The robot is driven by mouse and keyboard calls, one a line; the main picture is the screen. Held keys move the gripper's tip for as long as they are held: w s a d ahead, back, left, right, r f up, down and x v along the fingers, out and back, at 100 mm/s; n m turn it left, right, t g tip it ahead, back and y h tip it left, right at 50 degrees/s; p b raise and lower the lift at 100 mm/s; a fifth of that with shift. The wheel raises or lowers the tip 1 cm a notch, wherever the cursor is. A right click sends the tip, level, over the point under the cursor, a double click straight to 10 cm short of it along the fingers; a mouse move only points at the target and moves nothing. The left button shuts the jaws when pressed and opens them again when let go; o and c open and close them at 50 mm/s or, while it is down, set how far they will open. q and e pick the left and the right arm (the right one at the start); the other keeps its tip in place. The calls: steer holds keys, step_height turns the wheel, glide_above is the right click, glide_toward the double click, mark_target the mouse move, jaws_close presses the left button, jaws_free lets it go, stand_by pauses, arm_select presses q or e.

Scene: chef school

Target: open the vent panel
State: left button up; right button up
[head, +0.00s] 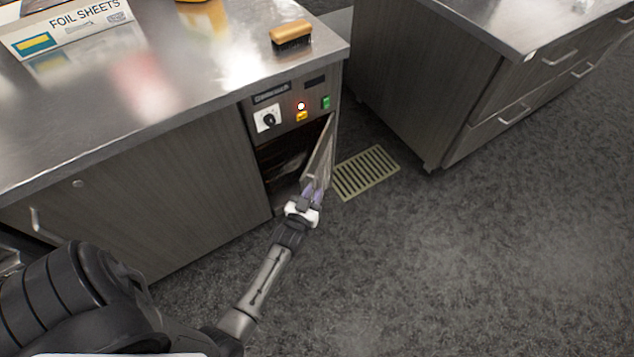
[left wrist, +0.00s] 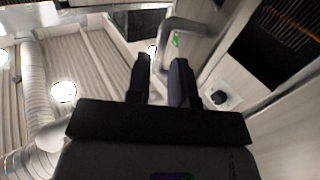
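The vent panel (head: 318,160) is a narrow hinged door low on the metal-topped counter, below a control strip. It stands partly open, swung out to the right, and a dark cavity (head: 284,158) shows behind it. My left gripper (head: 311,192) is at the panel's lower outer face. In the left wrist view, my left gripper's two dark fingers (left wrist: 160,82) stand a little apart, with the panel's bent grey handle (left wrist: 180,24) running down between them. They look shut on it, though the contact is partly hidden. My right gripper is not in view.
The control strip has a dial (head: 268,119) and a lit red lamp (head: 301,106). A brush (head: 291,34) and a foil sheets box (head: 70,27) lie on the counter. A floor grate (head: 365,172) is right of the panel. The floor in front is clear.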

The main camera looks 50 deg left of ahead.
arm_select(q)
steer(key=v, duration=0.3)
steer(key=shift+s+d+p, duration=0.1)
steer(key=shift+s+p, duration=0.15)
steer(key=shift+p, duration=0.15)
steer(key=shift+c, duration=0.2)
